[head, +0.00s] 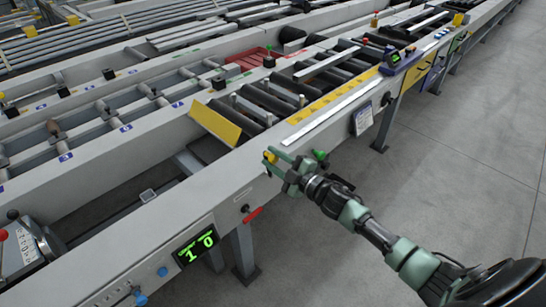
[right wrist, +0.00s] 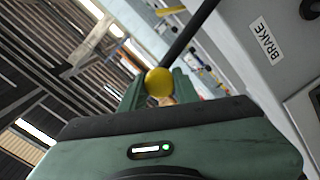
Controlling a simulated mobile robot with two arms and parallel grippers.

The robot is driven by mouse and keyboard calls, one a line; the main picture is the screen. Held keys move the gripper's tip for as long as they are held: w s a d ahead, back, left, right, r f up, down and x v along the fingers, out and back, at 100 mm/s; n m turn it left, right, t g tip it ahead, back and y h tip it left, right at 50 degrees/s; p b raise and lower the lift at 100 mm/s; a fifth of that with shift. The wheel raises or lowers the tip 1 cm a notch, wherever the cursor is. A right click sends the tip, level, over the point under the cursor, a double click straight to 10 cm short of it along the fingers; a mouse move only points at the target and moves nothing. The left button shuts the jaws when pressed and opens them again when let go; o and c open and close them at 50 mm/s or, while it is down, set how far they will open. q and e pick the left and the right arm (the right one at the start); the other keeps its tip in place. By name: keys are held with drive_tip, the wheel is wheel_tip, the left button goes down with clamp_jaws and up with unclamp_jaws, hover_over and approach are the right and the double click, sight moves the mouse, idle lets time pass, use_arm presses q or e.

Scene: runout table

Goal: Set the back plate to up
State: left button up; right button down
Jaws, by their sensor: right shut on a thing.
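A yellow plate (head: 215,123) stands raised across the near end of the black rollers in the head view, its face leaning somewhat; I take it to be the back plate. My right gripper (head: 273,161) is at the front side of the table, below and right of the plate. It is shut on a yellow ball knob (right wrist: 159,82), which sits on a dark rod (right wrist: 191,34) in the right wrist view. The gripper's fingers hide part of the knob. The lower end of the lever is hidden. My left gripper is not in view.
A BRAKE label (right wrist: 266,43) is on the grey panel beside the rod. A white strip (head: 330,112) lies along the front edge. The floor (head: 450,170) at right is clear.

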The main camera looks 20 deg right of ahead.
drive_tip(key=s+a+f+n+b, duration=0.2)
drive_tip(key=a+f+n+b, duration=0.1)
drive_tip(key=a+n, duration=0.2)
drive_tip(key=shift+a+f+n+b, duration=0.3)
drive_tip(key=shift+a+n+b, duration=0.1)
drive_tip(key=shift+n, duration=0.6)
drive_tip(key=shift+s, duration=0.1)
drive_tip(key=c, duration=1.1)
unclamp_jaws()
drive_tip(key=b+v, duration=0.1)
drive_tip(key=v, duration=0.6)
drive_tip(key=shift+s, duration=0.35)
